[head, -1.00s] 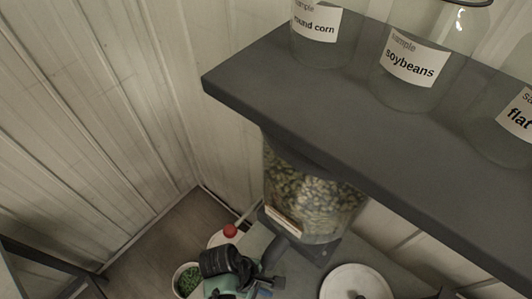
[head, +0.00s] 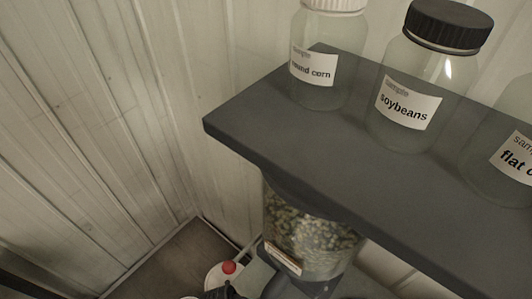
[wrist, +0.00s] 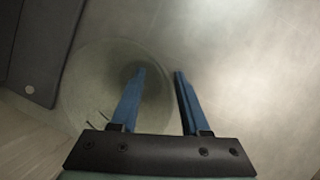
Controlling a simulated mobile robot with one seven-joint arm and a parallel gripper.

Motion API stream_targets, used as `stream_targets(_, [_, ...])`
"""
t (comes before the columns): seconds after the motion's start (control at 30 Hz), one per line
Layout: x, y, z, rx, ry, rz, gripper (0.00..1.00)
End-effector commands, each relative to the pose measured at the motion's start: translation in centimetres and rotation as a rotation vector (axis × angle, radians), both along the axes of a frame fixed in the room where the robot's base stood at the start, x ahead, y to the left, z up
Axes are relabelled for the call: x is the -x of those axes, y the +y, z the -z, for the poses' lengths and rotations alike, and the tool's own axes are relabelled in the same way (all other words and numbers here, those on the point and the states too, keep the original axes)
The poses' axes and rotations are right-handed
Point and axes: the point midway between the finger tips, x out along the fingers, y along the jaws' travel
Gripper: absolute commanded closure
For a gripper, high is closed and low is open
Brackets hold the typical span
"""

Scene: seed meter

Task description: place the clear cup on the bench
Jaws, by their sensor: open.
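The clear cup (wrist: 88,75) shows in the wrist view as a round, see-through outline on a pale grey surface (wrist: 255,65). My gripper (wrist: 160,71) is open, with two blue fingers. The left finger overlaps the cup's interior and the right finger lies just outside its right edge. I cannot tell whether the rim is between the fingers in depth or touching either one. In the head view neither the cup nor the fingers can be made out.
A dark shelf (head: 270,110) bears a round corn jar (head: 318,92), a soybeans jar (head: 405,130) and another labelled jar. A seed-filled clear hopper (head: 305,240) hangs below it. A red-topped item (head: 229,267) stands lower left. Panelled walls close in the corner.

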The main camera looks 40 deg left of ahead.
Motion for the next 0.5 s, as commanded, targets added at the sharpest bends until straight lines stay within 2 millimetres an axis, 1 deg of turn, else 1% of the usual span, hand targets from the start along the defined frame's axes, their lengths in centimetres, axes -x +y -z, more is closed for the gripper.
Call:
stream_targets(0.2, [0.0, 0.0, -0.1, 0.000, 0.000, 0.000, 0.54])
stream_targets(0.3, [0.0, 0.1, -0.5, 0.000, -0.001, -0.001, 0.54])
stream_targets(0.37, [0.1, 0.3, -1.0, -0.001, -0.001, -0.001, 0.54])
stream_targets(0.5, [0.5, 1.1, -3.1, -0.003, -0.003, -0.001, 0.54])
